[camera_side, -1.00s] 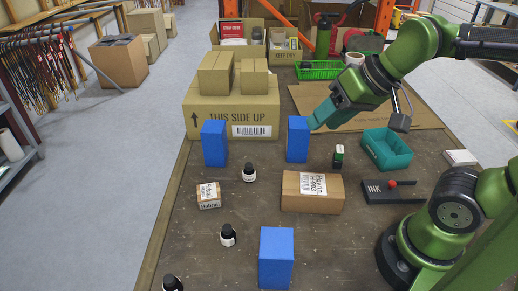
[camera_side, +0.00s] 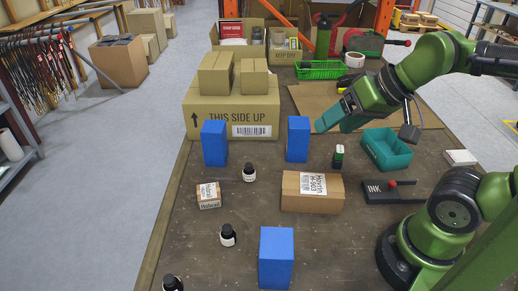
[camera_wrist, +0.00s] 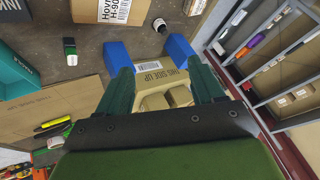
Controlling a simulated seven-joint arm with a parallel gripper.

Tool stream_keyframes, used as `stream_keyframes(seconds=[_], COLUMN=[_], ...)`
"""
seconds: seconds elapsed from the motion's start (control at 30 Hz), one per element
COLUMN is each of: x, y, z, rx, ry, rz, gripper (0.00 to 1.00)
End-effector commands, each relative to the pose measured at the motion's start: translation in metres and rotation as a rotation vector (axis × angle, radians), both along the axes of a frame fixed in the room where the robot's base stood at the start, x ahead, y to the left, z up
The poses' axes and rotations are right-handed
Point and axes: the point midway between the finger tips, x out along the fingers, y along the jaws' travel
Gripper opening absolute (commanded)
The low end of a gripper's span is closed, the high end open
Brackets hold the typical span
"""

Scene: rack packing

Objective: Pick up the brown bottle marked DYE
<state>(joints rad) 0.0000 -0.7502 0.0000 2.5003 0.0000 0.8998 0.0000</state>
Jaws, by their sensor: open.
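Several small dark bottles with black caps and white labels stand upright on the table at the left. One bottle (camera_side: 249,172) is between the blue blocks and the small carton, another bottle (camera_side: 228,235) is nearer the front, and a third bottle (camera_side: 172,284) is cut by the bottom edge. Their label words and exact colour are too small to tell. One bottle shows at the top of the wrist view (camera_wrist: 160,26). My gripper (camera_side: 322,124) is open and empty, above the table to the right of the back right blue block. Its two fingers spread in the wrist view (camera_wrist: 160,88).
Blue blocks (camera_side: 214,144) (camera_side: 298,139) (camera_side: 276,258) stand around the bottles. A brown carton (camera_side: 313,204), a small box (camera_side: 208,196), a stamp (camera_side: 338,157), a teal bin (camera_side: 387,160) and an ink pad (camera_side: 385,196) lie nearby. Large cartons (camera_side: 213,122) stand behind.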

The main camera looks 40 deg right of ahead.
Motion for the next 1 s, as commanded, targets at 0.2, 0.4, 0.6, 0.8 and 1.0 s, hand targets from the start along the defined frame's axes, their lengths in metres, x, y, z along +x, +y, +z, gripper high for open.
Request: stream_keyframes(seconds=[0.2,0.4,0.6,0.8,1.0], x=[0.006,0.04,0.071,0.087,0.085], y=[0.024,0.081,0.155,0.241,0.325], z=[-0.015,-0.016,-0.023,-0.045,-0.075], rx=[-0.005,-0.056,-0.127,-0.219,-0.318], ry=[0.078,0.2,0.322,0.433,0.518], rz=[0.099,0.292,0.455,0.578,0.643], gripper=[0.67,0.67,0.67,0.67,0.67])
